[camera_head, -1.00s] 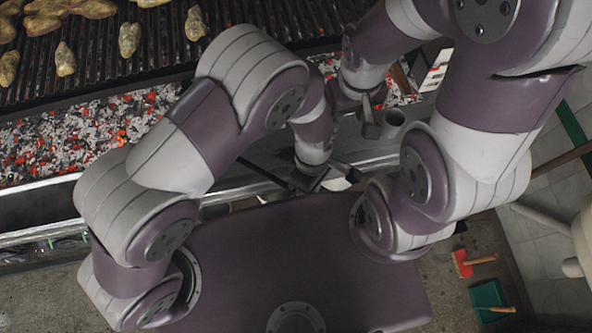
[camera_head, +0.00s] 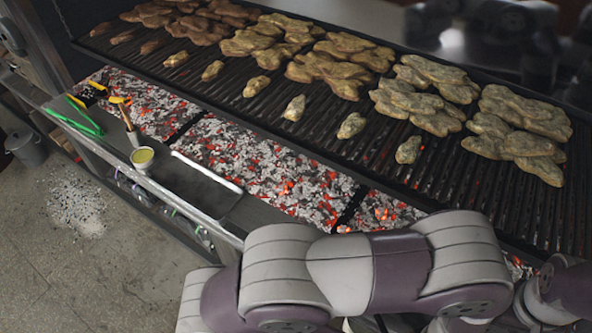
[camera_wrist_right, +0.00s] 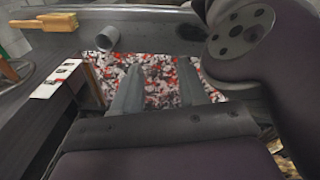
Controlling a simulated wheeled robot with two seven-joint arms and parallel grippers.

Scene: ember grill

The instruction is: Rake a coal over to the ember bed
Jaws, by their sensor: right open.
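The ember bed (camera_head: 265,165) of grey ash and glowing red coals lies under the grill's front edge in the head view. Dark dividers split it into sections. Part of it shows beyond my right gripper (camera_wrist_right: 157,78) in the right wrist view. The two right fingers are apart with nothing visible between them; I cannot tell their height over the coals. My left arm crosses the bottom right of the head view, and its gripper is out of sight. I cannot pick out a rake or one separate coal for raking.
Meat pieces (camera_head: 415,100) cover the grate. The front ledge holds green tongs (camera_head: 85,120) and a sauce cup (camera_head: 142,157). A grey cylinder (camera_wrist_right: 107,38), a wooden-handled brush (camera_wrist_right: 45,22) and a white card (camera_wrist_right: 55,82) appear in the right wrist view. Ash (camera_head: 75,203) lies on the floor.

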